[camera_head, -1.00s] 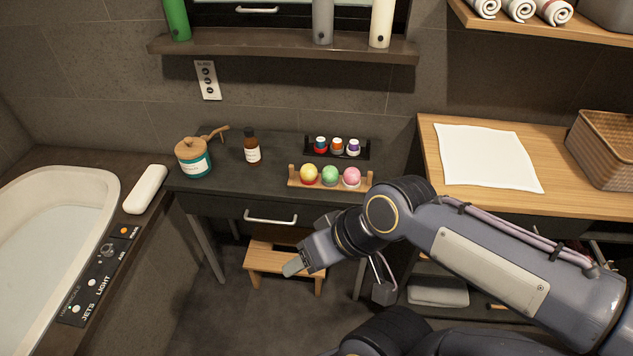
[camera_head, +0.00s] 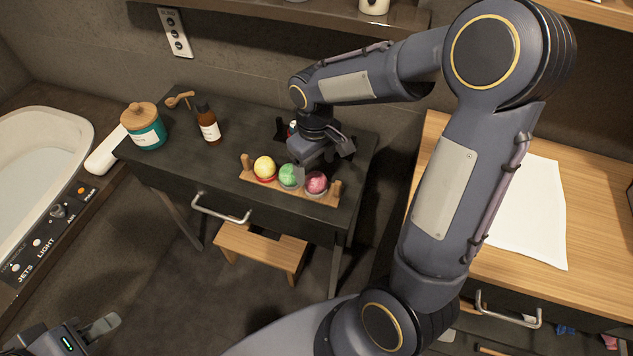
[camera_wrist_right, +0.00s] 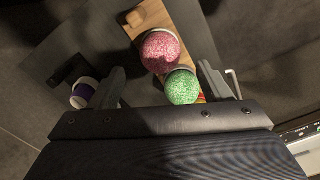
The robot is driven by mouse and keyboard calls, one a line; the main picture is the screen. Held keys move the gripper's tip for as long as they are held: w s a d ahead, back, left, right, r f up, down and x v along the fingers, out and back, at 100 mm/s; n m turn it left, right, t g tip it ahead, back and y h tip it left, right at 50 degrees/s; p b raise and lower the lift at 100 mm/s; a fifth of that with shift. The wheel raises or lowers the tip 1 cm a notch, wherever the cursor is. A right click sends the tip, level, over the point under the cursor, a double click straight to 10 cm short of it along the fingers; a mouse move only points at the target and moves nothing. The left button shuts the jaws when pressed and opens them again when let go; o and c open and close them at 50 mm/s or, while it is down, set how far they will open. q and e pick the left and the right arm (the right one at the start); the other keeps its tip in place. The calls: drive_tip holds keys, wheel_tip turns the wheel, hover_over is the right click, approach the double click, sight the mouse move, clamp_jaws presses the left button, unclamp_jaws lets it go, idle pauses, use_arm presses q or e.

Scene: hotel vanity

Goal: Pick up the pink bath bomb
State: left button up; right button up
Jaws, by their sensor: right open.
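The pink bath bomb (camera_head: 316,182) sits at the right end of a small wooden rack (camera_head: 247,174) on the dark vanity. It also shows in the right wrist view (camera_wrist_right: 160,51). A green bath bomb (camera_head: 290,176) sits beside it and a yellow one (camera_head: 264,168) at the left end. My right gripper (camera_head: 322,163) is open and empty just above and behind the rack. In the right wrist view its fingers (camera_wrist_right: 160,70) stand apart, with the pink and green balls between them in the picture. My left gripper (camera_head: 98,326) is at the lower left, away from the vanity.
Behind the rack, my right gripper mostly hides a dark holder of small jars; a purple jar (camera_wrist_right: 83,93) shows in the wrist view. A brown bottle (camera_head: 208,125) and teal jar (camera_head: 144,127) stand to the left. A wooden stool (camera_head: 262,247) is below.

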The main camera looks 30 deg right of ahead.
sight(316, 182)
wheel_tip(316, 182, down, 5)
drive_tip(key=shift+s+r, duration=0.15)
drive_tip(key=c, duration=1.1)
drive_tip(key=shift+o, duration=0.2)
drive_tip(key=shift+r, duration=0.15)
